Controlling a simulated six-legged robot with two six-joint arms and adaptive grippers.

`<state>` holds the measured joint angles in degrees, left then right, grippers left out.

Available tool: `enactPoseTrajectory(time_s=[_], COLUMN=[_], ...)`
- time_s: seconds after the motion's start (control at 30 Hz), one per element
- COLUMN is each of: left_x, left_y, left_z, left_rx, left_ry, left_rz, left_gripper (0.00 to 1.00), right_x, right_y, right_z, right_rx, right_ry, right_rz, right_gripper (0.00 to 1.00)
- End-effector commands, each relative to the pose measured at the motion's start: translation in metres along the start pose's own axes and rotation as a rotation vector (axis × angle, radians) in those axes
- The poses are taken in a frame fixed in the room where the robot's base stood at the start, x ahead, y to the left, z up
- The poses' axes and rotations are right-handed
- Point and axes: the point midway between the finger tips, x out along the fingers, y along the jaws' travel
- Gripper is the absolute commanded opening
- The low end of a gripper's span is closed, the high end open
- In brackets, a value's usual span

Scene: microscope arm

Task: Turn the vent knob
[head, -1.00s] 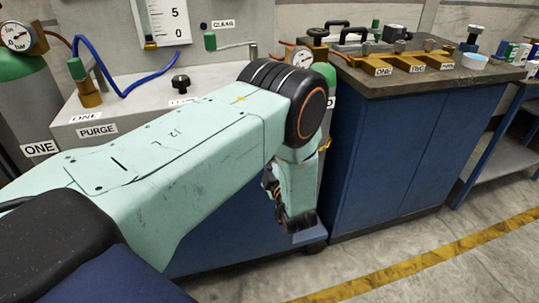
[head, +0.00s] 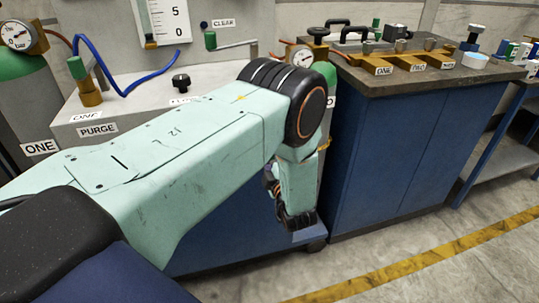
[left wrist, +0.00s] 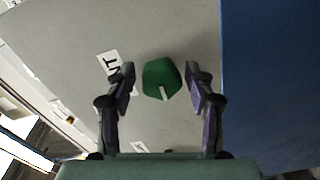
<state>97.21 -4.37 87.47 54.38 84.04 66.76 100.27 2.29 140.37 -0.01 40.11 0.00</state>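The vent knob (left wrist: 161,79) is green with a white pointer line, on a grey panel in the left wrist view. A white label (left wrist: 112,68) reading "NT" in its visible part is beside it on the left. My left gripper (left wrist: 160,78) is open, with one dark finger on each side of the knob and a visible gap on both sides. I cannot tell how far the fingertips are from the panel. In the head view my left gripper (head: 296,215) hangs down beyond my arm, partly hidden. The vent knob is hidden there. My right gripper is in neither view.
A grey cabinet (head: 140,85) with a PURGE label, a black knob (head: 181,82) and a blue hose (head: 135,82) stands behind my arm. A blue bench (head: 410,150) is to the right. The floor at right is open, with a yellow line (head: 420,265).

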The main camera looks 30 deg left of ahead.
Motion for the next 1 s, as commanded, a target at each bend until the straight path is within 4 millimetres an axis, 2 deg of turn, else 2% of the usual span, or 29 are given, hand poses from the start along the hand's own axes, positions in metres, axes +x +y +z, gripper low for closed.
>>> enactPoseTrajectory(time_s=[0.3, 0.43, 0.8, 1.0], left_x=[-0.002, -0.01, -0.082, -0.109], left_y=[-0.001, -0.001, 0.0, 0.0], left_z=[0.001, 0.001, 0.002, 0.001], left_rx=[0.003, 0.003, 0.005, 0.003], left_ry=[-0.003, -0.004, -0.008, -0.005], left_rz=[-0.002, -0.003, 0.0, 0.0], left_gripper=[0.59, 0.59, 0.59, 0.59], right_x=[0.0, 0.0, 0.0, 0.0], right_y=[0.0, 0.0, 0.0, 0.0], right_z=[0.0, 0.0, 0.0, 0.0], right_rx=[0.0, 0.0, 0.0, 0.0], right_ry=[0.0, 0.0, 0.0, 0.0], right_rz=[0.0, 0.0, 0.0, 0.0], right_gripper=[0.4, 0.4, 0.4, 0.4])
